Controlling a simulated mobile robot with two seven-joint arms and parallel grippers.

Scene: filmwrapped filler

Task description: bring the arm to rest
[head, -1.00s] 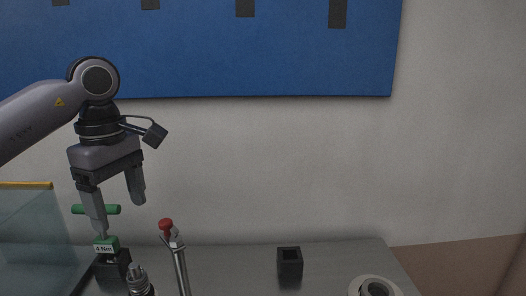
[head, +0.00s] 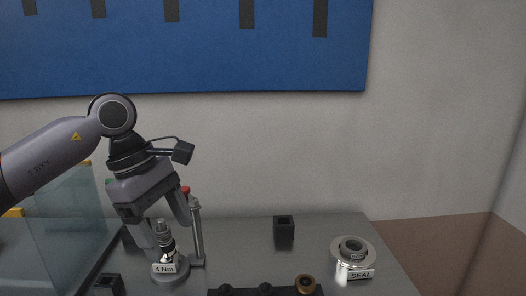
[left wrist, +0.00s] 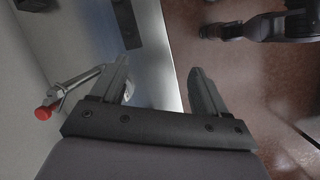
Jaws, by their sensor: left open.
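My left gripper (head: 170,232) is open and empty in the head view, tilted, fingers pointing down. In that picture its fingers overlap the metal fitting (head: 165,240), which has a "4 Nm" label at its foot; I cannot tell the depth between them. In the left wrist view the two fingers (left wrist: 160,68) stand apart with nothing between them; the bench edge and brown floor show beyond. My right gripper is not in view.
A red-tipped metal post (head: 197,232) stands close right of the gripper; its red knob (left wrist: 43,113) is left in the wrist view. A black square holder (head: 284,232) and a ring labelled SEAL (head: 340,250) stand farther right. A glass panel (head: 70,225) is at left.

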